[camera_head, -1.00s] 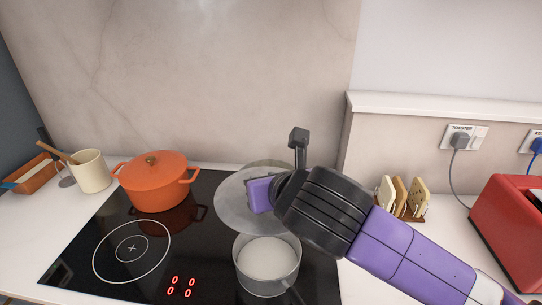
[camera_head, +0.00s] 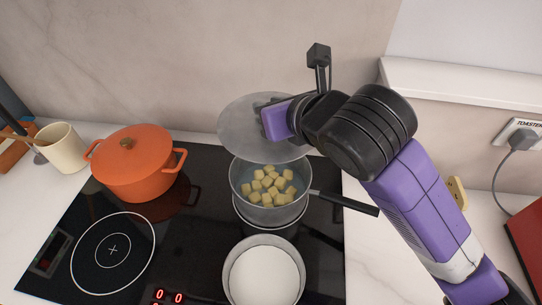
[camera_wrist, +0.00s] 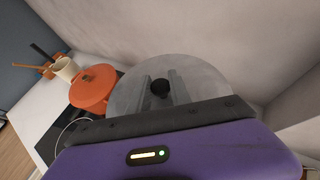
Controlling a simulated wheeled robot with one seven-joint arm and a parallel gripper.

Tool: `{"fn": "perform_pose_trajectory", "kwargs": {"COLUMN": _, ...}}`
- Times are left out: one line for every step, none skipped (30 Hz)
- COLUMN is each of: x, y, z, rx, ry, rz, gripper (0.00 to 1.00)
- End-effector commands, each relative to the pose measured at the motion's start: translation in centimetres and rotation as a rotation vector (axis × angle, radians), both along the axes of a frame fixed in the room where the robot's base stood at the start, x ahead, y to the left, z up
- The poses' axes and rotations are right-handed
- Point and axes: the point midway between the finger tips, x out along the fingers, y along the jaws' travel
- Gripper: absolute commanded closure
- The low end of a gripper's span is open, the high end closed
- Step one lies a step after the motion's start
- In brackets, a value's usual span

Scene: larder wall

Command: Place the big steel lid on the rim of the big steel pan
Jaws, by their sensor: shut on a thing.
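The big steel lid (camera_head: 243,122) is held by my gripper (camera_head: 268,122), tilted above and behind the pan at the back right of the hob. In the wrist view the lid (camera_wrist: 210,75) spreads out before my gripper (camera_wrist: 160,90), with its dark knob between the fingers. The big steel pan (camera_head: 243,200) stands below, open, with pale yellow cubes in liquid and a dark handle pointing right. The lid is apart from the pan's rim and covers none of the cubes from view. The fingertips are partly hidden in the head view.
A smaller steel pan (camera_head: 228,275) with white contents stands in front of the big pan. An orange lidded pot (camera_head: 135,170) stands left, also seen in the wrist view (camera_wrist: 92,90). A cream crock (camera_head: 66,148) is further left. The front left ring (camera_head: 113,250) is bare.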

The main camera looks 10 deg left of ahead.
Motion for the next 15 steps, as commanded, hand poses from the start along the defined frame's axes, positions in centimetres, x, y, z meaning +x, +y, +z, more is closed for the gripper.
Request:
{"fn": "perform_pose_trajectory", "kwargs": {"x": -0.1, "y": -0.1, "z": -1.2, "rx": 0.004, "ry": 0.006, "rz": -0.002, "gripper": 1.0}}
{"fn": "perform_pose_trajectory", "kwargs": {"x": 0.0, "y": -0.1, "z": -1.9, "rx": 0.004, "ry": 0.006, "rz": -0.003, "gripper": 1.0}}
{"fn": "perform_pose_trajectory", "kwargs": {"x": 0.0, "y": -0.1, "z": -2.8, "rx": 0.004, "ry": 0.006, "rz": -0.003, "gripper": 1.0}}
{"fn": "perform_pose_trajectory", "kwargs": {"x": -0.1, "y": -0.1, "z": -3.5, "rx": 0.004, "ry": 0.006, "rz": -0.004, "gripper": 1.0}}
{"fn": "perform_pose_trajectory", "kwargs": {"x": -0.1, "y": -0.1, "z": -4.2, "rx": 0.003, "ry": 0.006, "rz": -0.004, "gripper": 1.0}}
{"fn": "perform_pose_trajectory", "kwargs": {"x": 0.0, "y": -0.1, "z": -5.2, "rx": 0.005, "ry": 0.006, "rz": -0.004, "gripper": 1.0}}
{"fn": "perform_pose_trajectory", "kwargs": {"x": 0.0, "y": -0.1, "z": -5.9, "rx": 0.004, "ry": 0.006, "rz": -0.003, "gripper": 1.0}}
{"fn": "perform_pose_trajectory", "kwargs": {"x": -0.1, "y": -0.1, "z": -6.6, "rx": 0.004, "ry": 0.005, "rz": -0.005, "gripper": 1.0}}
{"fn": "perform_pose_trajectory", "kwargs": {"x": -0.1, "y": -0.1, "z": -7.5, "rx": 0.004, "ry": 0.005, "rz": -0.004, "gripper": 1.0}}
{"fn": "perform_pose_trajectory", "kwargs": {"x": 0.0, "y": -0.1, "z": -8.1, "rx": 0.004, "ry": 0.005, "rz": -0.005, "gripper": 1.0}}
{"fn": "perform_pose_trajectory", "kwargs": {"x": 0.0, "y": -0.1, "z": -8.7, "rx": 0.003, "ry": 0.003, "rz": -0.004, "gripper": 1.0}}
{"fn": "perform_pose_trajectory", "kwargs": {"x": 0.0, "y": -0.1, "z": -9.4, "rx": 0.003, "ry": 0.004, "rz": -0.005, "gripper": 1.0}}
{"fn": "perform_pose_trajectory", "kwargs": {"x": -0.1, "y": 0.0, "z": -9.9, "rx": 0.003, "ry": 0.002, "rz": -0.003, "gripper": 1.0}}
{"fn": "perform_pose_trajectory", "kwargs": {"x": 0.0, "y": 0.0, "z": -10.2, "rx": 0.003, "ry": 0.002, "rz": -0.003, "gripper": 1.0}}
{"fn": "perform_pose_trajectory", "kwargs": {"x": 0.0, "y": 0.0, "z": -10.7, "rx": 0.003, "ry": 0.002, "rz": -0.003, "gripper": 1.0}}
